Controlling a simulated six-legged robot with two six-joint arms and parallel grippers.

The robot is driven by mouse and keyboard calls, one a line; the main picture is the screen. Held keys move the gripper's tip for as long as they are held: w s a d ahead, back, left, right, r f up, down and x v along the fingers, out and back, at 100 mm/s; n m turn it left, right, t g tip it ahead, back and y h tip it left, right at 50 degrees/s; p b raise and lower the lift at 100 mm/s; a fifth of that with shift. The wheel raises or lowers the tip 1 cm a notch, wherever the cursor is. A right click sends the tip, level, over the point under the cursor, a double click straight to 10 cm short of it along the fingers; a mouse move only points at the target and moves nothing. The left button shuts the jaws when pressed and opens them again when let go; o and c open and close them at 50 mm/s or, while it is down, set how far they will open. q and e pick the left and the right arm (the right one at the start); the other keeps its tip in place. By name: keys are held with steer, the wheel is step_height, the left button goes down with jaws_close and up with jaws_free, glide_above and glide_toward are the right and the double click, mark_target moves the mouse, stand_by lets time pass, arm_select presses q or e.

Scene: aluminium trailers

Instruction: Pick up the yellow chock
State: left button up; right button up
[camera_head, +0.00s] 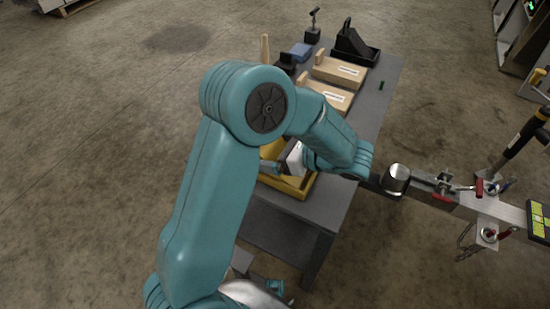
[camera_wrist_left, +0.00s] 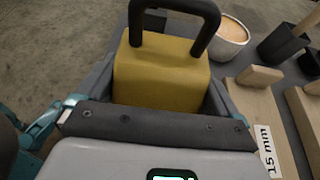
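The yellow chock (camera_wrist_left: 160,78) shows in the left wrist view as a yellow block with a black handle (camera_wrist_left: 172,12) on top. My left gripper (camera_wrist_left: 165,95) has one dark finger on each side of it. The fingers are close to its sides, but I cannot tell whether they press on it. In the head view my left gripper (camera_head: 270,163) is over the table, beside yellow surfaces (camera_head: 292,188) that my arm largely hides. A white and teal part at the bottom of the head view seems to be my right gripper (camera_head: 243,262), mostly hidden behind my left arm.
A cup (camera_wrist_left: 228,38) stands behind the chock. A metal trailer bar (camera_head: 430,191) is on the right. Open floor lies left.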

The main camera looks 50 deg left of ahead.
arm_select(q)
steer(key=shift+c, duration=0.7)
steer(key=shift+r+m+t+p, duration=0.55)
steer(key=shift+r+p, duration=2.95)
steer(key=shift+r, duration=7)
steer(key=w+d+f+m+t+h, duration=0.2)
steer(key=w+d+m+t, duration=0.3)
steer(key=w+m+t, duration=0.5)
steer(key=w+d+f+m+t+h, duration=0.2)
steer(key=d+m+t+h, duration=0.15)
steer(key=d, duration=0.25)
steer(key=w+d+f+m+t+h, duration=0.1)
steer(key=d+f+m+t+h, duration=0.15)
steer(key=d+m+h, duration=0.2)
steer(key=s+r+n+g+y+p, duration=0.1)
steer(key=s+n+g+y+p, duration=0.3)
steer(key=p, duration=1.3)
steer(key=s+n+y, duration=0.2)
steer(key=n+y, duration=0.1)
steer(key=n, duration=0.1)
steer(key=shift+s+d+r+y, duration=0.2)
steer(key=shift+s+d+y, duration=0.15)
steer(key=shift+y, duration=0.05)
